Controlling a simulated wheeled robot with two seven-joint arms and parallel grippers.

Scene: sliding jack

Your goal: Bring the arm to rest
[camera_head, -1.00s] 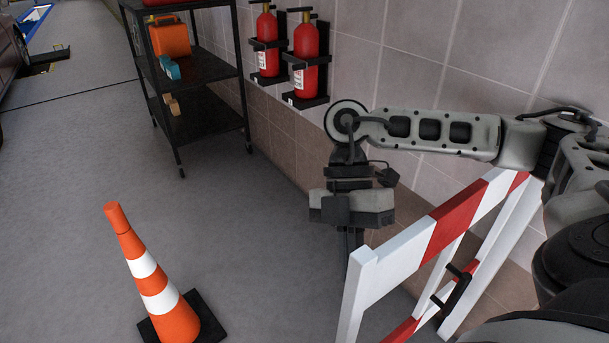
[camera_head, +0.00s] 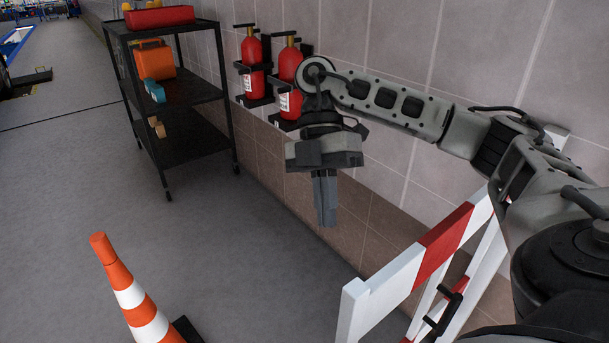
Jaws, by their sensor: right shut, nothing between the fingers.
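My right gripper (camera_head: 326,205) hangs pointing down in the middle of the head view, with its fingers together and nothing between them. My right arm (camera_head: 400,105) comes in from the right and reaches left in front of the tiled wall. The gripper is above and behind the left end of the red and white barrier in the picture, apart from it. My left gripper is not in view.
The striped barrier (camera_head: 403,274) stands at the lower right, below my arm. A traffic cone (camera_head: 128,294) stands lower left. A black shelf cart (camera_head: 192,96) and fire extinguishers (camera_head: 252,62) are by the wall. The floor between cone and cart is free.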

